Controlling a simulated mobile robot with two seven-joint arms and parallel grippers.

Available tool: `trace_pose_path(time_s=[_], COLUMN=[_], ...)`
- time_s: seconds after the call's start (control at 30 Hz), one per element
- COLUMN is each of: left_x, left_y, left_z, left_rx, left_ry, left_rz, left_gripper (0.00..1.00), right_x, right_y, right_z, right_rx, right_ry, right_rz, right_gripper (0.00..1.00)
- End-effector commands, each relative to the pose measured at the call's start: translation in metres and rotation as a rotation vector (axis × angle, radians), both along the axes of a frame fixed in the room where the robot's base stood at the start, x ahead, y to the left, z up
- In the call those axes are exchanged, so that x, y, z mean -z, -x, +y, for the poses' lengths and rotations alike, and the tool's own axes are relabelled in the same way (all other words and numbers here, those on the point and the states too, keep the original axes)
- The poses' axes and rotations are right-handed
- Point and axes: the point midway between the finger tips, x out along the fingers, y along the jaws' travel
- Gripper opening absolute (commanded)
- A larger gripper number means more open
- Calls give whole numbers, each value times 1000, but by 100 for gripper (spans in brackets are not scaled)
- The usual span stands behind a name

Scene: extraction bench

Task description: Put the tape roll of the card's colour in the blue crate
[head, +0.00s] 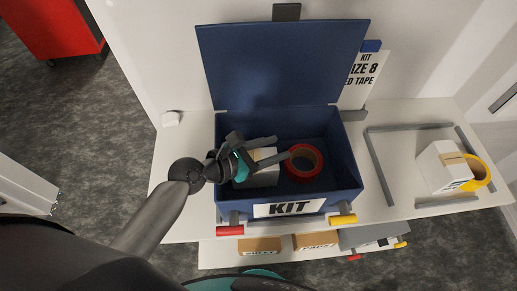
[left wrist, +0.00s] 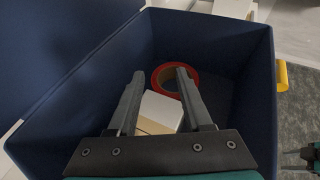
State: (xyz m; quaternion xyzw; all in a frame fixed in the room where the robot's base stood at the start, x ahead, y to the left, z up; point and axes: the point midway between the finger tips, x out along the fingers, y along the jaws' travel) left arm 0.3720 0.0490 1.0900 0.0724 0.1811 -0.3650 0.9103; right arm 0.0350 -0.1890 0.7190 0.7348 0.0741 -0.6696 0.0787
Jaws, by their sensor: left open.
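The blue crate (head: 228,200) stands open on the bench with its lid raised and a KIT label in front. The red tape roll (head: 317,160) lies inside it, right of a white box (head: 262,180); the roll also shows in the left wrist view (left wrist: 158,76). The card (head: 362,75) behind the crate reads KIT, SIZE 8 and RED TAPE, its left side partly hidden. A yellow tape roll (head: 484,178) leans by another white box at the right. My left gripper (head: 283,148) is open and empty over the crate, its fingers pointing toward the red roll.
A grey frame (head: 378,168) borders the right part of the bench around the other white box (head: 440,168). Red (head: 230,230) and yellow (head: 342,219) handles stick out at the crate's front. Brown boxes (head: 260,244) sit on a lower shelf. A red cabinet (head: 50,28) stands far left.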

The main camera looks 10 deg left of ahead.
Motion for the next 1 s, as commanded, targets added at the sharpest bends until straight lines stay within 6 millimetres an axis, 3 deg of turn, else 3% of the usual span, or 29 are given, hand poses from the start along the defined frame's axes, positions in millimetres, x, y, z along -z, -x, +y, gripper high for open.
trace_pose_path(time_s=[0.1,0.33,1.0], left_x=[-8,-17,-19], left_y=[15,30,32], left_z=[14,28,30], left_rx=[2,1,0], left_ry=[-3,0,1], left_rz=[0,0,-2], left_gripper=[50,50,50], right_x=[-1,-1,-1], right_y=[0,0,1], right_z=[0,0,0], right_rx=[0,1,2], right_ry=[0,0,0], right_rz=[0,0,1], right_gripper=[50,50,50])
